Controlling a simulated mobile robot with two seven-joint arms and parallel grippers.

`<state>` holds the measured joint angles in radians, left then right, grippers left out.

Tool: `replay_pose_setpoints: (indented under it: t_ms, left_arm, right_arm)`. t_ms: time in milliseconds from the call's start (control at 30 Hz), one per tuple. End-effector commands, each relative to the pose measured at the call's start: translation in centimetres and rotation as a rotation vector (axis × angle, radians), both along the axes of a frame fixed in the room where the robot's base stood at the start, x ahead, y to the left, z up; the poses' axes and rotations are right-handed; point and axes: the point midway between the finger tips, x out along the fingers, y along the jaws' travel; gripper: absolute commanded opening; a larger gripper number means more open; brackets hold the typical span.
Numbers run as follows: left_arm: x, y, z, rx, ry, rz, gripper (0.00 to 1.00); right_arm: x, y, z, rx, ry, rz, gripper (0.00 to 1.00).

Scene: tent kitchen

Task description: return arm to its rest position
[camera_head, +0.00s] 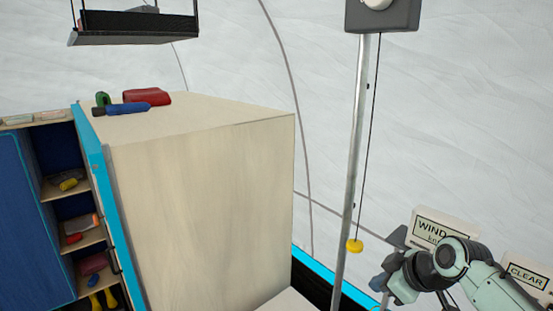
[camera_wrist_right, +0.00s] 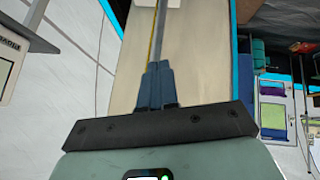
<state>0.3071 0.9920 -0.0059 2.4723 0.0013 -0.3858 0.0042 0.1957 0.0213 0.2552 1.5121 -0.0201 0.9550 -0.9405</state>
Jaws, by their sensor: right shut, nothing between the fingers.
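My right arm comes in from the lower right of the head view, light green and dark grey. Its right gripper (camera_head: 379,284) has blue fingers and is held in the air beside a metal pole (camera_head: 356,150). In the right wrist view the two blue fingers (camera_wrist_right: 157,68) lie together, shut, with nothing seen between them. My left arm and left gripper do not show in either view.
A yellow knob (camera_head: 355,246) hangs on a cord along the pole, close to my right gripper. A sign reading WIND (camera_head: 440,226) and a CLEAR sign (camera_head: 528,273) stand by my right arm. A wooden cabinet (camera_head: 205,200) fills the middle left.

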Motion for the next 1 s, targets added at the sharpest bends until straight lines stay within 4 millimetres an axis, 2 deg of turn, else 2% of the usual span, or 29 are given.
replay_pose_setpoints:
  t_ms: [33, 133, 167, 200, 267, 300, 367, 400, 467, 500, 567, 600, 667, 700, 800, 900, 1000]
  left_arm:
    - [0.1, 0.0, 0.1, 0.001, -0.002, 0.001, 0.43]
    - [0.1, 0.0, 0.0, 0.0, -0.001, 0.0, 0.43]
    - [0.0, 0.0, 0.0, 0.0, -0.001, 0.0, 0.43]
    - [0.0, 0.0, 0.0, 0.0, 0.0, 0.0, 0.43]
    - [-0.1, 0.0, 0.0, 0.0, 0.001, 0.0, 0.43]
    - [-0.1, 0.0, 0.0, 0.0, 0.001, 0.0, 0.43]
    - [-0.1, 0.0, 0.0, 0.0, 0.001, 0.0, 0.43]
    - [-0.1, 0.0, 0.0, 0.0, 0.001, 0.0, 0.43]
    - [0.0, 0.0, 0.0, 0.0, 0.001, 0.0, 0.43]
    - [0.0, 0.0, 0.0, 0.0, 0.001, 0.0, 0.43]
    - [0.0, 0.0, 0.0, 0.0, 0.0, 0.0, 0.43]
    - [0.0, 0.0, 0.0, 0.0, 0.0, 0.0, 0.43]
    - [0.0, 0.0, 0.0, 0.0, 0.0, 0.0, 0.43]
    - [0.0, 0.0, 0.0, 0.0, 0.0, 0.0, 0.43]
    - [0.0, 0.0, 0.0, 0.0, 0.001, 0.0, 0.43]
    - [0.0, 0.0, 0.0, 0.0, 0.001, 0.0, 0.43]
    - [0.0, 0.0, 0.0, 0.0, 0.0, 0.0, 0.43]
  right_arm:
    - [1.1, 0.4, -3.9, 0.034, 0.059, -0.036, 0.0]
    - [2.4, 1.0, -11.5, 0.101, 0.155, -0.128, 0.0]
    - [2.5, 1.3, -13.8, 0.121, 0.185, -0.157, 0.0]
    - [2.5, 1.6, -16.9, 0.145, 0.227, -0.199, 0.0]
    - [2.0, 2.2, -21.5, 0.179, 0.287, -0.26, 0.0]
    - [1.4, 2.6, -24.6, 0.202, 0.329, -0.301, 0.0]
    - [0.2, 3.3, -29.0, 0.231, 0.389, -0.366, 0.0]
    - [-0.9, 3.7, -31.8, 0.25, 0.43, -0.41, 0.0]
    - [-2.9, 4.5, -35.8, 0.274, 0.491, -0.478, 0.0]
    - [-4.4, 5.0, -38.3, 0.289, 0.532, -0.522, 0.0]
    - [-7.0, 5.7, -41.8, 0.307, 0.59, -0.592, 0.0]
    - [-8.9, 6.3, -43.9, 0.318, 0.63, -0.639, 0.0]
    - [-12.1, 7.0, -46.8, 0.33, 0.688, -0.71, 0.0]
    - [-14.2, 7.5, -48.4, 0.338, 0.726, -0.757, 0.0]
    - [-19.5, 8.5, -51.4, 0.348, 0.807, -0.868, 0.0]
    - [-23.6, 9.3, -53.0, 0.351, 0.866, -0.954, 0.0]
    - [-26.1, 9.7, -53.7, 0.352, 0.897, -1.011, 0.0]
